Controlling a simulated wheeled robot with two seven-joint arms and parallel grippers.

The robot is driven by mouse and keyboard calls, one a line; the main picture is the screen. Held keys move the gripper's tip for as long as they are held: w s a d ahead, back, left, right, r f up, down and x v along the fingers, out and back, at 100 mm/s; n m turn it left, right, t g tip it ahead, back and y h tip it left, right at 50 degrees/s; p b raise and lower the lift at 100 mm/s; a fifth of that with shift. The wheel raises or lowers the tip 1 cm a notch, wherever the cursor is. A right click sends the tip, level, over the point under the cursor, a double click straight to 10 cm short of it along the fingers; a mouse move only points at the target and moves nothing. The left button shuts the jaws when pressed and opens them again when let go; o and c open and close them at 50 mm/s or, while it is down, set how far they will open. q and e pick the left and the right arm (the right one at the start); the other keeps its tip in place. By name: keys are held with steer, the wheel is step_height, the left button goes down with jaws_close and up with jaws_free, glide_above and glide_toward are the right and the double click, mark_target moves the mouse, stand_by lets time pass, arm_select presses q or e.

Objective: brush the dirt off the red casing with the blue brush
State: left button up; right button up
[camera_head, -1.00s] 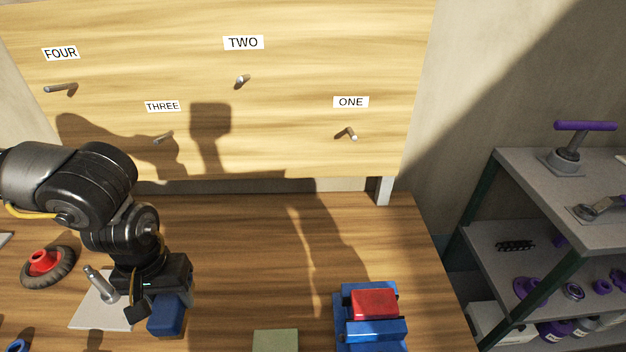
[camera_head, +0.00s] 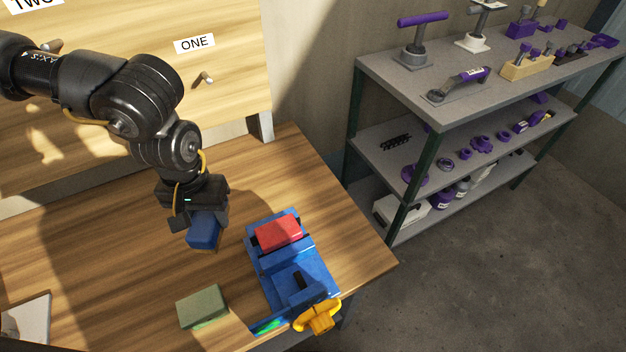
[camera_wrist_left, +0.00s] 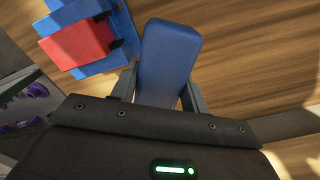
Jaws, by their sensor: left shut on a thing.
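The red casing (camera_head: 278,233) sits in a blue vise (camera_head: 296,276) at the right part of the wooden table. In the left wrist view the red casing (camera_wrist_left: 77,46) shows at upper left, in the blue jaws. My left gripper (camera_head: 201,216) is shut on the blue brush (camera_head: 204,234). The brush is above the table, left of the casing and apart from it. It also shows between the fingers in the left wrist view (camera_wrist_left: 168,60). I cannot make out dirt on the casing. My right gripper is not in view.
A green block (camera_head: 202,306) lies on the table left of the vise. The vise has a yellow handle (camera_head: 317,316) at the table's front edge. A grey shelf (camera_head: 440,110) with purple tools stands at right. The table left of the brush is clear.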

arm_select(q)
steer(key=shift+w+d, duration=0.15)
steer(key=shift+d, duration=0.1)
steer(key=shift+w+d+r+n+p, duration=0.15)
steer(key=shift+d+r+n+p, duration=0.2)
steer(key=shift+n, duration=0.45)
steer(key=w+d+r+n+p, duration=0.1)
steer(key=d+r+n+p, duration=0.2)
steer(key=n, duration=1.2)
steer(key=w+d+r+n+p, duration=0.1)
steer(key=d+r+n+p, duration=0.2)
steer(key=d+n+p, duration=0.5)
steer(key=d+n, duration=0.4)
steer(key=n, duration=0.4)
steer(key=shift+w+n, duration=0.3)
steer(key=shift+w, duration=0.05)
